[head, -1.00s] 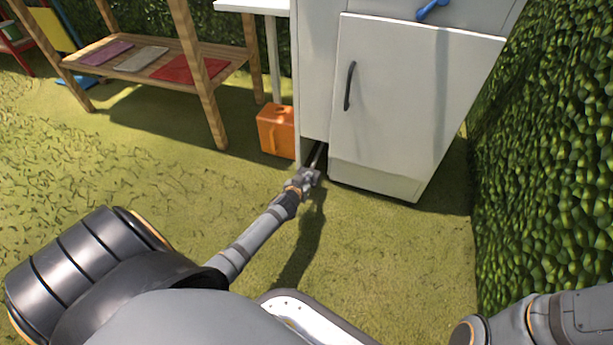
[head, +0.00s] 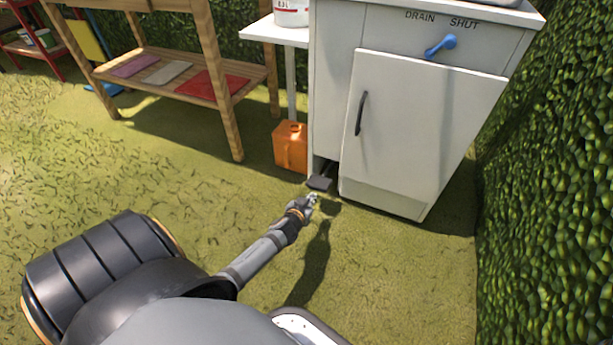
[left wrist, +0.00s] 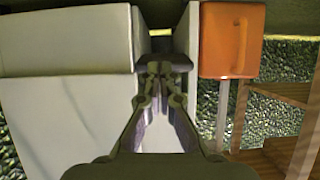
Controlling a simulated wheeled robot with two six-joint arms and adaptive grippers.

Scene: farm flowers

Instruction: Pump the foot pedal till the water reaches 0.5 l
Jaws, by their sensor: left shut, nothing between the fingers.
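The foot pedal (head: 320,182) is a dark pad at the foot of the white cabinet (head: 425,125), in the gap left of its door. It also shows in the left wrist view (left wrist: 168,61), just beyond the fingertips. My left gripper (head: 313,198) is shut and empty, just in front of the pedal; I cannot tell whether they touch. In the left wrist view its fingers (left wrist: 158,82) point at the pedal. A white container with red marks (head: 291,12) stands on the side shelf, cut by the top edge; its water level is not visible. My right gripper is not in view.
An orange can (head: 290,147) stands on the grass left of the pedal. A blue lever (head: 440,46) sits under the words DRAIN and SHUT. A wooden rack (head: 170,75) is at the left, a hedge (head: 545,180) at the right. Grass in front is clear.

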